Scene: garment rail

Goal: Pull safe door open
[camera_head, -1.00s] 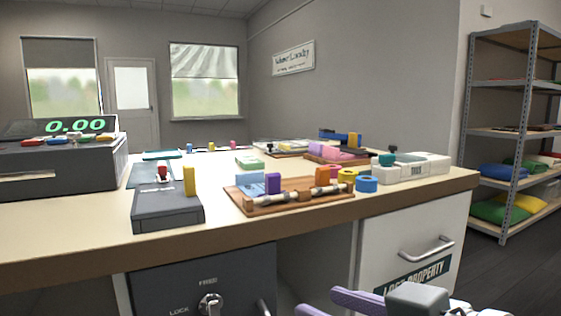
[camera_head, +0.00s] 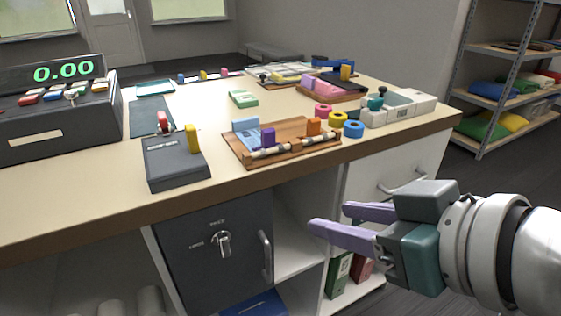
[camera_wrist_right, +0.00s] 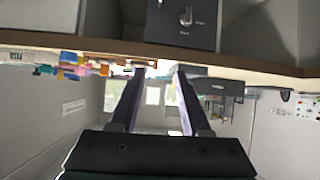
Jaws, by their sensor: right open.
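The safe door (camera_head: 212,262) is dark grey and sits under the counter in the head view, and looks shut. It has a silver knob (camera_head: 223,243) with lettering around it and a vertical bar handle (camera_head: 265,256) at its right edge. My right gripper (camera_head: 328,219) is open and empty, to the right of the handle and apart from it, its purple fingers pointing left. In the right wrist view, the picture is upside down; the fingers (camera_wrist_right: 158,78) are apart and the safe door (camera_wrist_right: 190,32) shows beyond them. My left gripper is not in view.
The counter edge (camera_head: 100,228) overhangs the safe. An open white compartment (camera_head: 298,240) lies right of the safe, then a white drawer front (camera_head: 400,165). A blue item (camera_head: 250,304) lies below the safe. Binders (camera_head: 340,272) stand under the drawer.

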